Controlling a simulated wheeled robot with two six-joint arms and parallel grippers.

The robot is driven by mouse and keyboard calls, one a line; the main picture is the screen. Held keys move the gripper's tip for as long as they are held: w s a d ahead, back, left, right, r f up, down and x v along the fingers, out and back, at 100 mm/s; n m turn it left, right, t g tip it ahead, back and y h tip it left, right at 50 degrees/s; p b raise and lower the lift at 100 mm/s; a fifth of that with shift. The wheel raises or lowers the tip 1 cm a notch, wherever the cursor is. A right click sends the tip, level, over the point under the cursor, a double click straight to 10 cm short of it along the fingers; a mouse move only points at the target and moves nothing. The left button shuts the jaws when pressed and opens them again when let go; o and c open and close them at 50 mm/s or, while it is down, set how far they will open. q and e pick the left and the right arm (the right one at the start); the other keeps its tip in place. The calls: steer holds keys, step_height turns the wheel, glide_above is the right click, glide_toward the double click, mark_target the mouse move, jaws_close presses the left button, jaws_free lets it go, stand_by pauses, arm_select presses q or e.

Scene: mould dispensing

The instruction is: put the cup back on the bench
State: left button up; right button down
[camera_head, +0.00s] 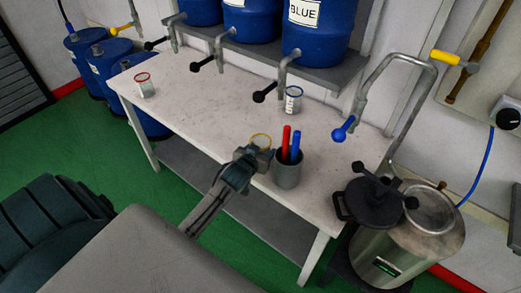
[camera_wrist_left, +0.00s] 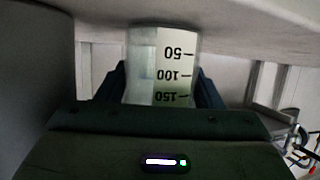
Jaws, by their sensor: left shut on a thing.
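My left gripper (camera_head: 256,154) is at the front edge of the white bench (camera_head: 200,108), shut on a clear cup with a yellow rim (camera_head: 262,139). In the left wrist view the cup (camera_wrist_left: 160,62) sits between the two fingers, its 50, 100 and 150 marks upside down in the picture. Its base end is close to the pale bench surface (camera_wrist_left: 250,22); I cannot tell whether it touches. In the head view the gripper hides most of the cup. My right gripper is not in view.
A grey holder (camera_head: 288,173) with red and blue sticks stands close right of the cup. A red-rimmed cup (camera_head: 144,86) and a blue-rimmed cup (camera_head: 293,99) stand on the bench. Taps (camera_head: 270,92) overhang its back. A steel pot (camera_head: 405,245) is at right. The bench's middle is clear.

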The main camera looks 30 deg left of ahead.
arm_select(q)
steer(key=shift+f, duration=0.1)
steer(key=o, duration=1.2)
steer(key=shift+c, duration=0.2)
steer(key=b+v, duration=0.1)
steer(key=v, duration=1.1)
